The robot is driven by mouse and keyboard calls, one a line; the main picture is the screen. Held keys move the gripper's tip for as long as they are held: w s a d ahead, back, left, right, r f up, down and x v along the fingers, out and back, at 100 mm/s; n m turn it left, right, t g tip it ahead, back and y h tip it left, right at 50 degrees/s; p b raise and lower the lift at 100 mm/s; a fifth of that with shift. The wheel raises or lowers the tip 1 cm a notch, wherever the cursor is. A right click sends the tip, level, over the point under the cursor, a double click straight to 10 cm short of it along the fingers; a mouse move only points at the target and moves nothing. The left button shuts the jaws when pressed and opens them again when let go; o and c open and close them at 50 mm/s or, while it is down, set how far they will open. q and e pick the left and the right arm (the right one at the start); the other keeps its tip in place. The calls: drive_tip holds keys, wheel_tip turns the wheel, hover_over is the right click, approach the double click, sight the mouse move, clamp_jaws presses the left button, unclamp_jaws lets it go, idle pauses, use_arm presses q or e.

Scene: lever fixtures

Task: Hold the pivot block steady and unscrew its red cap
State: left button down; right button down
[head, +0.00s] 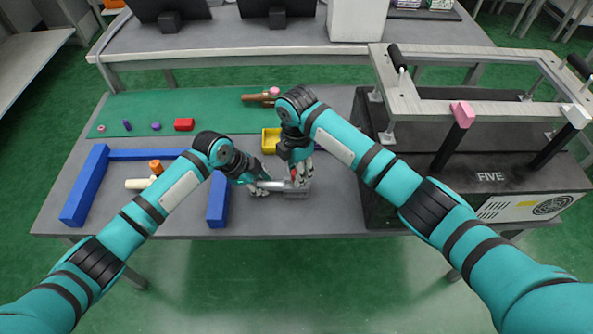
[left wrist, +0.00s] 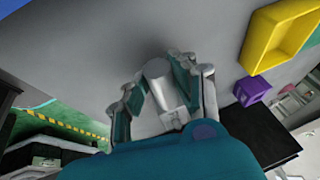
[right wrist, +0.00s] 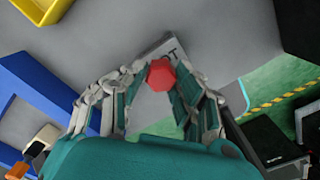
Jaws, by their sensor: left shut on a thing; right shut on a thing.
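The grey pivot block (head: 297,193) lies on the table between my two grippers, near its front edge. My left gripper (head: 262,187) reaches it from the left and is shut on its pale grey cylindrical part, which shows between the fingers in the left wrist view (left wrist: 157,72). My right gripper (head: 299,179) comes down from above and is shut on the red cap. The fingers hide much of the block and the cap in the head view.
A yellow tray (head: 271,141) stands just behind the grippers, with a small purple block (left wrist: 251,91) near it. Blue bars (head: 85,186) frame an area at left. A dark machine with levers (head: 490,177) fills the right side. A green mat lies behind.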

drive_tip(key=shift+r, duration=0.15)
drive_tip(key=shift+r, duration=1.35)
use_arm(q)
drive_tip(key=c, duration=1)
unclamp_jaws()
